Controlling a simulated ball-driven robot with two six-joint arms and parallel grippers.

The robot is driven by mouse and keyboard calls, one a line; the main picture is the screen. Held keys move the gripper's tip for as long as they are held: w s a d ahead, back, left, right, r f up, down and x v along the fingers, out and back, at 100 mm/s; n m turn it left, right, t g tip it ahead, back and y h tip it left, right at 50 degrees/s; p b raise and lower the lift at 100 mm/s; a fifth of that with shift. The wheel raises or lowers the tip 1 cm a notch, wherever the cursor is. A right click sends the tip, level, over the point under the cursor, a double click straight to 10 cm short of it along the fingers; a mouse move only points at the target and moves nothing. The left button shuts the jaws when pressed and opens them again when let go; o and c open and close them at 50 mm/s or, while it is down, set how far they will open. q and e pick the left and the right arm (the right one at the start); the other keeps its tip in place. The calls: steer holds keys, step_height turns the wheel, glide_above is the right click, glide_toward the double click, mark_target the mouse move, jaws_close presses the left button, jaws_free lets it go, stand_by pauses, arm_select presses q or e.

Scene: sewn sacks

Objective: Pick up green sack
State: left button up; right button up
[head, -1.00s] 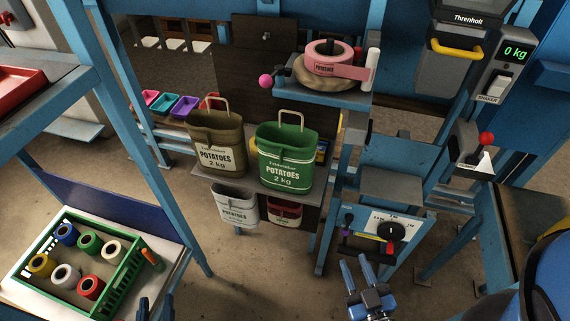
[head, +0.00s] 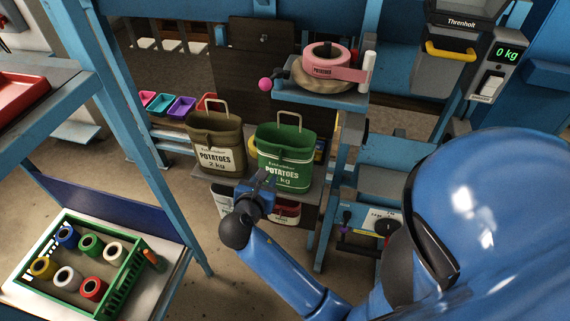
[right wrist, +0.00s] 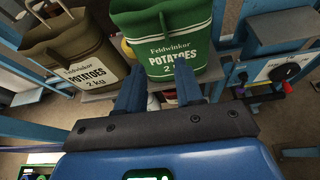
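The green sack (head: 285,155), labelled POTATOES, stands upright on a dark shelf (head: 310,190), its metal handle up. My right gripper (head: 264,180) is in front of its lower left part and hides a bit of its label. In the right wrist view the green sack (right wrist: 165,45) fills the upper middle. There the fingers of my right gripper (right wrist: 158,78) are apart with nothing held between them, pointing at the sack's lower label. I cannot tell whether they touch it. My left gripper is not in view.
An olive sack (head: 214,145) stands close on the left of the green one. A white sack (head: 222,200) and a red sack (head: 286,212) are below the shelf. A platform with a pink tape roll (head: 328,55) is above right. A green crate (head: 122,290) is at lower left.

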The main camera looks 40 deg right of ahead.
steer(key=p, duration=0.1)
glide_toward(280, 157)
steer(key=shift+a+x, duration=0.25)
steer(key=shift+x, duration=1.8)
steer(key=w+d, duration=0.1)
steer(key=w+d+f, duration=0.1)
steer(key=shift+d+g+p, duration=0.25)
steer(key=shift+g+p, duration=0.05)
steer(key=shift+p, duration=0.1)
steer(key=shift+w+d+f, duration=0.35)
steer(key=shift+w+d, duration=0.05)
steer(key=shift+d, duration=0.05)
steer(key=shift+h, duration=0.3)
jaws_close()
